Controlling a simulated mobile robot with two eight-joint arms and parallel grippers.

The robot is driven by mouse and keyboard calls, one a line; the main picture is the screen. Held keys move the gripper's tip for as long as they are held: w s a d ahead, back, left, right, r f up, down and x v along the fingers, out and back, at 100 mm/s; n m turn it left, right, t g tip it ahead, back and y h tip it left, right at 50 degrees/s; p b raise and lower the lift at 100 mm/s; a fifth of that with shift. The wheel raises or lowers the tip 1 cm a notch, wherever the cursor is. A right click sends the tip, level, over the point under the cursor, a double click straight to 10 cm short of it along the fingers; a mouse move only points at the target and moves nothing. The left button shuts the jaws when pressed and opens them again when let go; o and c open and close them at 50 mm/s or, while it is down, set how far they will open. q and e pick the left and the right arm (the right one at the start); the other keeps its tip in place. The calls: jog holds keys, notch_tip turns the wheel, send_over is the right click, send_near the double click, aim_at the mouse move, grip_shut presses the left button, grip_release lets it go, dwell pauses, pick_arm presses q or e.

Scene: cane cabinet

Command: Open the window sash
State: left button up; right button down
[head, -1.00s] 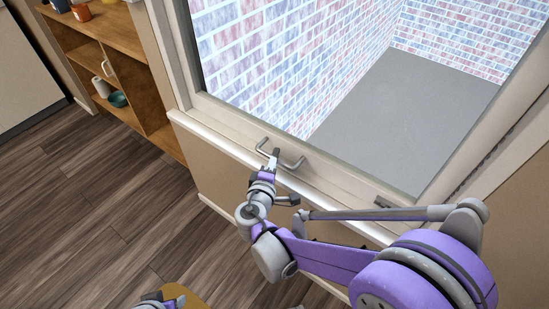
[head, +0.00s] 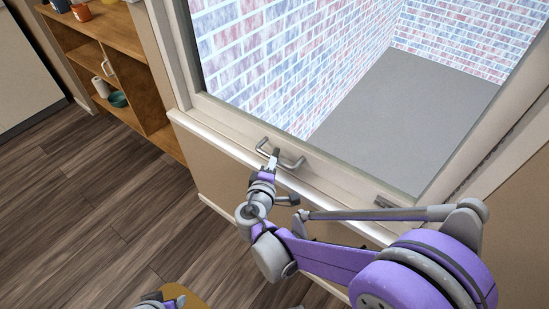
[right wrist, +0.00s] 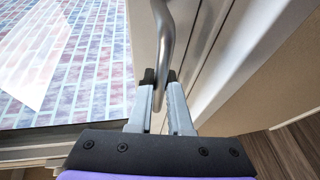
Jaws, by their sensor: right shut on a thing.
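The window sash (head: 318,163) is a pale frame around clear glass, seen from above in the head view. A grey metal bar handle (head: 293,162) is fixed on its lower rail. My right gripper (head: 274,155) is shut on this handle. In the right wrist view, the handle (right wrist: 166,40) runs down between the two fingers of the right gripper (right wrist: 160,80), and the sash glass lies to the left. A second small metal piece (head: 385,202) sits further right on the lower rail. My left gripper's fingers do not show.
A wooden shelf unit (head: 150,75) with cups and bowls stands left of the window. Dark wood floor (head: 90,210) is open below it. Beyond the glass are a brick wall (head: 270,60) and grey ground. A tan rounded thing (head: 196,300) shows at the bottom edge.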

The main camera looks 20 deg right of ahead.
pick_arm(q)
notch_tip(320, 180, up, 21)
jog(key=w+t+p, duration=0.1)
jog(key=p, duration=1.7)
jog(key=shift+p, duration=0.35)
pick_arm(e)
notch_tip(320, 180, up, 26)
jog(key=shift+r, duration=0.2)
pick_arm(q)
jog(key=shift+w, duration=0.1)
pick_arm(e)
jog(key=c, duration=0.8)
grip_release()
jog(key=shift+c, duration=0.2)
jog(key=shift+s, duration=0.1)
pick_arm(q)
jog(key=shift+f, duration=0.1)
pick_arm(e)
jog(key=v, duration=1)
jog(key=shift+s+a, duration=0.2)
jog(key=shift+s, duration=0.05)
